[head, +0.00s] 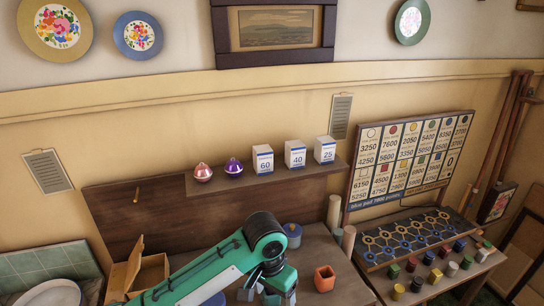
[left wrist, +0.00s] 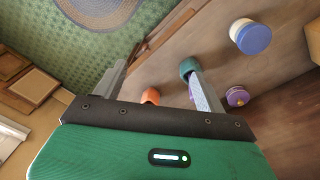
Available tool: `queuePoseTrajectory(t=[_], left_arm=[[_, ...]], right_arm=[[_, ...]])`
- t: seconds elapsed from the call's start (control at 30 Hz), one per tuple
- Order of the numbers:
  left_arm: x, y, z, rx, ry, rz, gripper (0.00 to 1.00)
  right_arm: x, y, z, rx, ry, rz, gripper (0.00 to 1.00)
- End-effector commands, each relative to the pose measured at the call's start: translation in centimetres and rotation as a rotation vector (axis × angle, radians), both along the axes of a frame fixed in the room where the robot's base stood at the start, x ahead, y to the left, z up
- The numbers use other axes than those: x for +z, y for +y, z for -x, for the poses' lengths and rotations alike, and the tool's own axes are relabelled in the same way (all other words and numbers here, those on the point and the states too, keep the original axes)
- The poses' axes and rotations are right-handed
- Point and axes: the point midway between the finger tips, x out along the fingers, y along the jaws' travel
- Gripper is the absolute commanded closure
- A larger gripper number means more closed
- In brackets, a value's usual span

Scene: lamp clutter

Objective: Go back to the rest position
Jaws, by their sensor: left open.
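My left arm (head: 200,275) is green and reaches in from the lower left in the head view, bent at a dark elbow-like joint. My left gripper (head: 280,287) hangs over the desk, its fingertips hard to make out there. In the left wrist view the two grey fingers of the left gripper (left wrist: 156,70) are spread wide, with nothing held between them. An orange cup (left wrist: 150,96) shows beyond the fingers, standing apart from them on the desk. My right gripper is in neither view.
The orange cup (head: 325,278) stands right of the gripper on the wooden desk (head: 345,290). A blue-grey lidded pot (head: 292,232) stands behind it. An open wooden box (head: 135,272) is at left. A shelf (head: 225,183) holds two ornaments and three white boxes. Coloured blocks (head: 435,275) stand at right.

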Motion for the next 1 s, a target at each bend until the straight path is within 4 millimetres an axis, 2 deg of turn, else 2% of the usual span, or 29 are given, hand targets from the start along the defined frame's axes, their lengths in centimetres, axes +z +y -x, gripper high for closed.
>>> queuePoseTrajectory(t=[0.13, 0.33, 0.53, 0.77, 1.0], left_arm=[[-1.1, -0.3, 1.2, -0.002, -0.001, 0.052, 0.27], [-3.0, -0.3, 3.4, 0.015, -0.014, 0.146, 0.27], [-5.2, 0.9, 6.1, 0.070, -0.050, 0.248, 0.27], [-7.6, 4.1, 9.0, 0.173, -0.104, 0.305, 0.27], [-9.9, 9.3, 12.8, 0.298, -0.168, 0.283, 0.27]], right_arm=[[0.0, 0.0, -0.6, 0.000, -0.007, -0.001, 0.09], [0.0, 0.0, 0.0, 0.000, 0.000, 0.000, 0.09], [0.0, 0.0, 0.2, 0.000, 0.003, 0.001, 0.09], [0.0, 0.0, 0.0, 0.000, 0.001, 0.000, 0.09], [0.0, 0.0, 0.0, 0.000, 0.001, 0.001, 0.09]])
